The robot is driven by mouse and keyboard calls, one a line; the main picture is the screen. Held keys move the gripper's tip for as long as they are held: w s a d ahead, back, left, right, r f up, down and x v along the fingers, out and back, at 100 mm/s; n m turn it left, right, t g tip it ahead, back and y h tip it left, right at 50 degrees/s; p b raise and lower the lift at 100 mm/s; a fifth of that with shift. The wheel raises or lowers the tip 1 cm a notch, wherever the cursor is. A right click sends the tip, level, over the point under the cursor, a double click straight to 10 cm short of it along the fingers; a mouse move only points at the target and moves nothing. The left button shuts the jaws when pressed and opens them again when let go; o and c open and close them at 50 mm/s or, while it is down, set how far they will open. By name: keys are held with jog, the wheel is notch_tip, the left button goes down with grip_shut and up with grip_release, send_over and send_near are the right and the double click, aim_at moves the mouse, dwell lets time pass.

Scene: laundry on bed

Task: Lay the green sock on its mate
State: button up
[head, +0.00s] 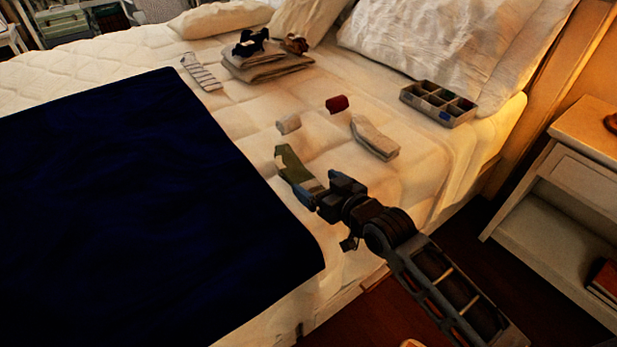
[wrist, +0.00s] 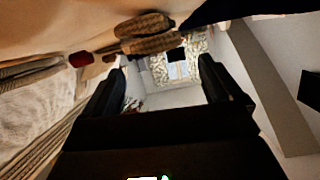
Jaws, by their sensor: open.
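A green sock (head: 293,165) with a pale patch and a grey-blue end lies on the bed by the navy blanket's edge, in the head view. My gripper (head: 322,197) is just right of its lower end and partly hides it; I cannot tell whether they touch. I see only one green sock shape and cannot tell whether a second lies under it. In the wrist view my gripper (wrist: 160,90) has its two fingers wide apart with nothing between them. The green sock is not clearly visible there.
A pale grey sock (head: 375,138), a rolled grey sock (head: 288,124) and a red roll (head: 337,103) lie nearby. A striped sock (head: 200,72) and folded beige cloths (head: 262,68) lie farther back. A compartment box (head: 404,95) stands near the pillows. The navy blanket (head: 130,200) is bare.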

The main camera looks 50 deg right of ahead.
jog(key=v, duration=0.7)
jog(key=shift+s+a, duration=0.2)
jog(key=shift+s, duration=0.15)
jog(key=shift+s+a+r, duration=0.1)
jog(key=s+a+r+n+y, duration=0.2)
jog(key=s+a+r, duration=0.2)
jog(key=s+a, duration=0.4)
jog(key=s+a+r+n+y, duration=0.2)
jog(key=s+a+r, duration=0.3)
jog(key=s+a, duration=0.4)
jog(key=s, duration=0.6)
jog(key=shift+a+t, duration=0.3)
jog(key=shift+t, duration=0.1)
jog(key=shift+r, duration=0.15)
